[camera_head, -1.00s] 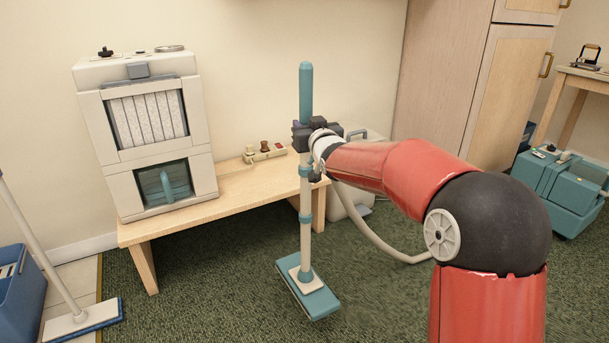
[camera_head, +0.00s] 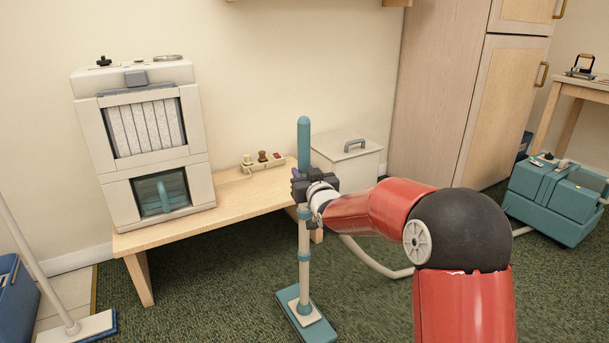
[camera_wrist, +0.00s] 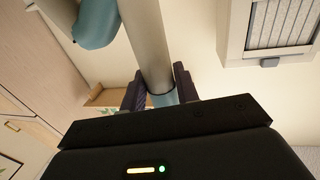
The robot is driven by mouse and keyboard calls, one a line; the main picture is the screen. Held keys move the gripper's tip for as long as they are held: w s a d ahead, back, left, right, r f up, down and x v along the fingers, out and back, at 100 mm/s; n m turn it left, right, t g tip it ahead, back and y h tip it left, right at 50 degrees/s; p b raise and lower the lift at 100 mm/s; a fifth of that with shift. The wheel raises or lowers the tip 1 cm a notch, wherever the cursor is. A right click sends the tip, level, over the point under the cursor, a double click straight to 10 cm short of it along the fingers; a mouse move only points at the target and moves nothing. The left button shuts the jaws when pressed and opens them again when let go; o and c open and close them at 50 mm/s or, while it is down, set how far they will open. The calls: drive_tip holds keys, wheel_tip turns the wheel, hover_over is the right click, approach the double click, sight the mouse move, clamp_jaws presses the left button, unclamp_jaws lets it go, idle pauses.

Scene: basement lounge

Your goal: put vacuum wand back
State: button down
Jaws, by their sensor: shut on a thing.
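The vacuum wand (camera_head: 304,235) is an upright pole with a teal top, a pale lower tube and a flat teal floor head (camera_head: 306,318). My gripper (camera_head: 303,185) is shut around it below the teal top. In the wrist view, my gripper's dark fingers (camera_wrist: 160,92) flank the wand's pale tube (camera_wrist: 146,40) at a blue section. I cannot tell whether the floor head touches the carpet. A teal vacuum body (camera_head: 555,200) stands on the floor at the right. A pale hose (camera_head: 375,262) shows behind my arm, its ends partly hidden.
A wooden bench (camera_head: 235,200) holds a large pale machine (camera_head: 145,140) and a small rack of knobs (camera_head: 262,162). A pale box (camera_head: 350,160) stands behind my arm. A mop (camera_head: 35,262) and blue bucket (camera_head: 18,295) are at left. A tall cabinet (camera_head: 440,100) stands behind; green carpet is open between.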

drive_tip(key=c, duration=1.1)
unclamp_jaws()
drive_tip(key=shift+o, duration=0.2)
drive_tip(key=shift+r, duration=0.15)
drive_tip(key=s+d+m+g+h, duration=0.1)
drive_tip(key=s+d+g+h, duration=0.1)
drive_tip(key=s+d, duration=0.45)
drive_tip(key=s+d+m+g+h, duration=0.15)
drive_tip(key=s+d, duration=0.25)
drive_tip(key=s, duration=0.6)
drive_tip(key=s+d+g+h, duration=0.1)
drive_tip(key=s+d+h, duration=0.2)
drive_tip(key=s+d, duration=0.45)
drive_tip(key=s+d+f+m+g, duration=0.1)
drive_tip(key=s+f+g, duration=0.1)
drive_tip(key=s, duration=0.9)
drive_tip(key=s+d+f+m+g, duration=0.1)
drive_tip(key=s+g, duration=0.3)
drive_tip(key=s, duration=0.7)
drive_tip(key=shift+d+f, duration=0.5)
drive_tip(key=shift+f, duration=0.2)
